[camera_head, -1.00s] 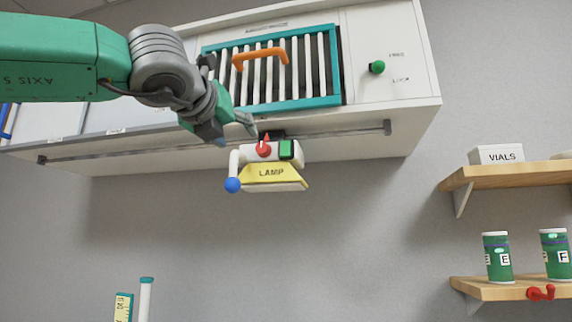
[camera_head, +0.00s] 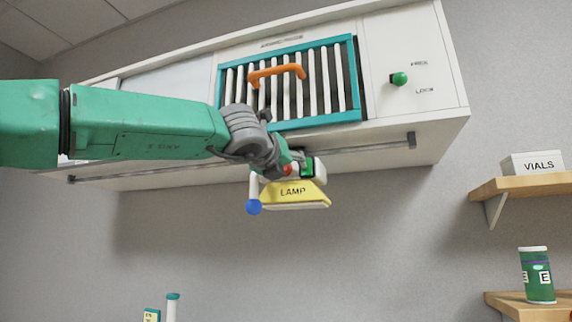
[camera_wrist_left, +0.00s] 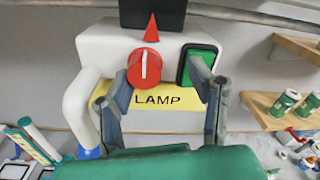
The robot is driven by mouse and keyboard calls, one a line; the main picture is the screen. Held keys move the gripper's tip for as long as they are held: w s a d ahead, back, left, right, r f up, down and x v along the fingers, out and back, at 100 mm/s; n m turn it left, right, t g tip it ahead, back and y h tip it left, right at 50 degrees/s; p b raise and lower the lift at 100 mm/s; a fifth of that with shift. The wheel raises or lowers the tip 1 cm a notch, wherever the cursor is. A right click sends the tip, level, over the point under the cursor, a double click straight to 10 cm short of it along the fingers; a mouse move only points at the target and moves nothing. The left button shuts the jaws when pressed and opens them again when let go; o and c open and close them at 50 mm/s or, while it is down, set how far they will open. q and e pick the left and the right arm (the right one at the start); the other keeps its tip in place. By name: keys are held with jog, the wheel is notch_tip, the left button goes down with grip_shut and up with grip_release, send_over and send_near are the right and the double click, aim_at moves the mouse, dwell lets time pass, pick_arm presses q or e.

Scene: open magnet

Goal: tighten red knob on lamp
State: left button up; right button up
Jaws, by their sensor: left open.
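The lamp (camera_head: 293,194) has a white body and a yellow shade marked LAMP, and hangs from a rail under the white cabinet. Its red knob (camera_wrist_left: 145,68) has a white line that stands about upright, below a red pointer (camera_wrist_left: 152,30). In the head view the red knob (camera_head: 287,170) is partly covered by my left gripper (camera_head: 297,160). In the wrist view my left gripper (camera_wrist_left: 166,90) is open, its fingers spread in front of the lamp. The left finger overlaps the area just below the knob; contact cannot be told. The right gripper is not in view.
A green square button (camera_wrist_left: 199,65) sits right of the knob, near the right finger. A white handle (camera_wrist_left: 77,115) with a blue ball (camera_head: 253,207) hangs at the lamp's left. The rail (camera_head: 370,147) runs just above. Shelves (camera_head: 530,184) stand at the right.

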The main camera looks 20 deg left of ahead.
pick_arm(q)
jog(key=shift+s+a+r, duration=0.15)
jog(key=shift+a+r, duration=0.05)
jog(key=shift+a, duration=0.05)
jog(key=shift+a+f, duration=0.1)
jog(key=shift+a, duration=0.75)
jog(key=shift+c, duration=1.4)
jog(key=shift+a+f, duration=0.1)
jog(key=shift+a, duration=0.3)
grip_shut()
jog(key=shift+d+m+g+y+p, duration=0.1)
jog(key=shift+d+m+p, duration=0.15)
jog(key=shift+m+p, duration=2.25)
jog(key=shift+d+m+g+y+p, duration=0.1)
jog(key=shift+d+m+p, duration=0.1)
jog(key=shift+m+p, duration=2.35)
jog(key=shift+d+m+g+y+p, duration=0.1)
jog(key=shift+d+m+p, duration=0.15)
jog(key=shift+m+p, duration=2.25)
pick_arm(e)
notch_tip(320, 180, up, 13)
jog(key=b, duration=0.2)
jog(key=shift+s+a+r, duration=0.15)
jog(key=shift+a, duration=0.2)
pick_arm(q)
jog(key=shift+m, duration=1.25)
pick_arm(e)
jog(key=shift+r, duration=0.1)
